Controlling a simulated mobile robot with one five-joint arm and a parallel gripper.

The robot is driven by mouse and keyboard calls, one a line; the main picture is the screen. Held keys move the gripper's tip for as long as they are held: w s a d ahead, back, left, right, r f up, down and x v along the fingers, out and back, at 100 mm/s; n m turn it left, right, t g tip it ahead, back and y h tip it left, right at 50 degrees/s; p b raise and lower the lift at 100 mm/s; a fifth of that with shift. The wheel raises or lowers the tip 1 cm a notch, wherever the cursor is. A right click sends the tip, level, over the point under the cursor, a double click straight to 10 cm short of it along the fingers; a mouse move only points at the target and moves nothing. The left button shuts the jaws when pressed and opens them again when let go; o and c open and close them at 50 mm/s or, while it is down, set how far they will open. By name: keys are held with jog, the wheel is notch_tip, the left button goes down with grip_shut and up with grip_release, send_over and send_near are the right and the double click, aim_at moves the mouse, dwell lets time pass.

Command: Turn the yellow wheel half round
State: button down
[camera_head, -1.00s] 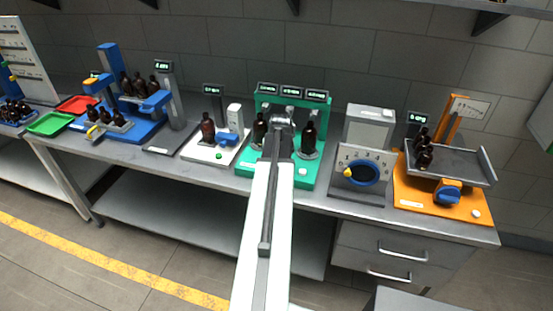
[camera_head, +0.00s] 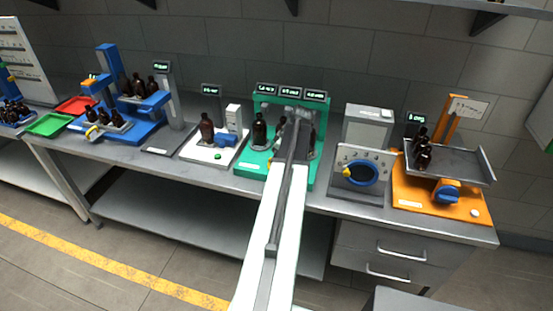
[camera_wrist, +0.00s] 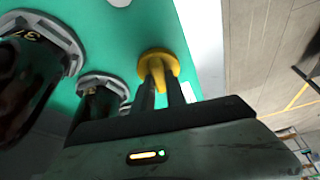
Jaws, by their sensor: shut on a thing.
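The yellow wheel (camera_wrist: 158,63) stands out from the green station in the wrist view, with a round flange and a narrower part toward me. My gripper (camera_wrist: 161,86) has its two dark fingers closed on that narrower part. In the head view my arm reaches to the green station (camera_head: 252,165), and the wheel and my fingertips are hidden there. A dark amber bottle (camera_head: 259,130) stands on the station left of my arm. Another bottle to the right is partly covered by my arm. In the wrist view, dark bottles in grey collars (camera_wrist: 100,82) are left of the wheel.
A white station (camera_head: 205,152) with a bottle stands to the left. A grey box with a blue ring dial (camera_head: 362,173) and an orange station (camera_head: 420,195) with a tilted tray stand to the right. Grey bench (camera_head: 240,184) shows along the front edge.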

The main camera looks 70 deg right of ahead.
jog(key=shift+s+d+n+y, duration=0.1)
jog(key=shift+n+y, duration=0.4)
jog(key=shift+n, duration=0.7)
jog(key=c, duration=1.4)
grip_release()
jog(key=shift+o, duration=0.2)
jog(key=p+v, duration=0.7)
jog(key=shift+r, duration=0.35)
